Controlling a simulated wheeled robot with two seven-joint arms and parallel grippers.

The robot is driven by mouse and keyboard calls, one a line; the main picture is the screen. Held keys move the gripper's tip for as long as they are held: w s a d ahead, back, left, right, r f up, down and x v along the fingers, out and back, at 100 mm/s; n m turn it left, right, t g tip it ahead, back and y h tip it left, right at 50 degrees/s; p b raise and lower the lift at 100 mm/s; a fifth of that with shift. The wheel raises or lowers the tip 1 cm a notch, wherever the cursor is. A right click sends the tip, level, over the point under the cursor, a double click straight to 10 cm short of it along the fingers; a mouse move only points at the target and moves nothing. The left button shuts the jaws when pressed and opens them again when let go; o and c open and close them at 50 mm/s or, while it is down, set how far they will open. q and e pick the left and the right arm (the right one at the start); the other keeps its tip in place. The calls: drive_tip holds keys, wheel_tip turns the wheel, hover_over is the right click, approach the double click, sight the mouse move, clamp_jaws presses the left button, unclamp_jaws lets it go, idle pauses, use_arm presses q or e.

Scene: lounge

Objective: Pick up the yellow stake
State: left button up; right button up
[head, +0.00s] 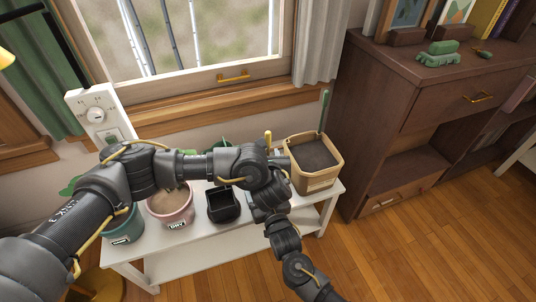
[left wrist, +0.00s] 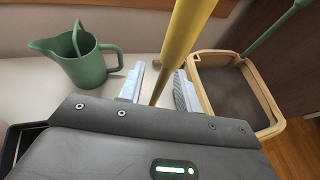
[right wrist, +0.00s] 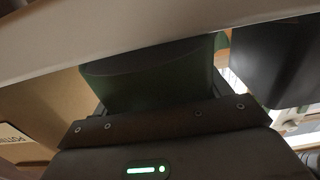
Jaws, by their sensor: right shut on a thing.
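The yellow stake (head: 268,136) stands up behind my arms, beside the planter of soil; its lower part is hidden in the head view. In the left wrist view the stake (left wrist: 183,45) runs down between the two pale fingers of my left gripper (left wrist: 158,88). The fingers are apart, with gaps on both sides of the stake. In the head view my left gripper is mostly hidden behind arm links. In the right wrist view a dark greenish thing (right wrist: 150,85) is at the jaws of my right gripper; I cannot tell what it is. The right fingertips are hidden.
A tan planter (head: 325,178) with soil and a green-handled tool stands right of the stake. A green watering can (left wrist: 88,58) stands left of it. A pink pot (head: 172,212), a teal pot (head: 122,228) and a black pot (head: 222,212) stand on the white bench (head: 140,268).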

use_arm(q)
drive_tip(key=shift+w+f, duration=0.25)
drive_tip(key=shift+w, duration=0.4)
clamp_jaws()
wheel_tip(320, 180, up, 10)
idle(0.6)
